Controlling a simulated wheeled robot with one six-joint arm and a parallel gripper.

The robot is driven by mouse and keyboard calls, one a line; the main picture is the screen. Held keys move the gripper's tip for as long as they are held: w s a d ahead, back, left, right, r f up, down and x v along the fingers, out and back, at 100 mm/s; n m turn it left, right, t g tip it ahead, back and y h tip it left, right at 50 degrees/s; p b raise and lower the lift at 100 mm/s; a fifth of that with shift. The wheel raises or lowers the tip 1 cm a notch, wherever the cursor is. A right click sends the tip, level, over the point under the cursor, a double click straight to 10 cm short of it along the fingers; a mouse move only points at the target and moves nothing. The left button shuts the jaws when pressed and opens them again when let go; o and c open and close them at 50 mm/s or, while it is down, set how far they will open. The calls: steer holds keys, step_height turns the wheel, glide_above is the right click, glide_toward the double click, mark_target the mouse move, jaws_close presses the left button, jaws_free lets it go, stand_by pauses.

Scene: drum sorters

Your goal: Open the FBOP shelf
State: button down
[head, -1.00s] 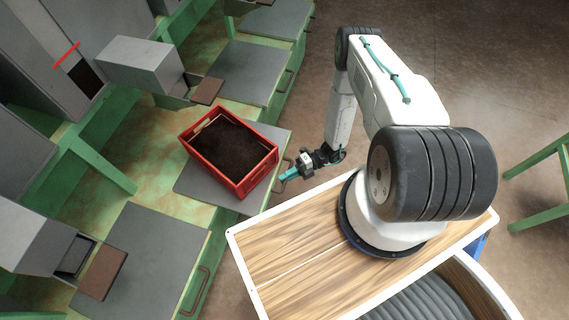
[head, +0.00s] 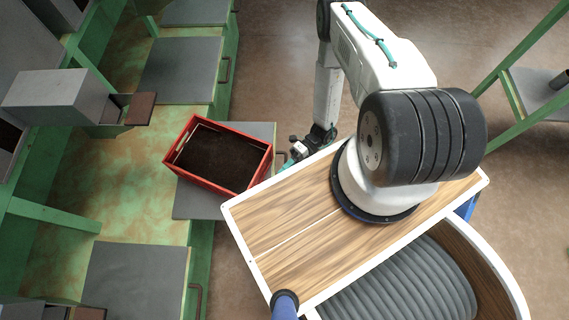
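A grey shelf (head: 190,204) carries a red crate (head: 207,182) of dark loose material. The shelf sticks out past the green frame toward my base, farther than its neighbours. No label is readable, so I cannot tell by name whether it is the FBOP shelf. Its handle (head: 281,156) shows at its right edge. My gripper (head: 291,161) is at that handle, beside the crate's right end. The fingertips are small and partly hidden near my wooden deck, so I cannot tell whether they are closed on the handle.
Other grey shelves, at the top (head: 180,70) and at the bottom (head: 135,280), lie within the green frame (head: 202,250). A grey chute box (head: 55,98) hangs at left. A green stand (head: 520,125) is at right. Brown floor is free at top centre.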

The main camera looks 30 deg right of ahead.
steer(key=shift+w, duration=0.1)
steer(key=c, duration=1.5)
jaws_free()
steer(key=shift+o, duration=0.2)
steer(key=v, duration=0.8)
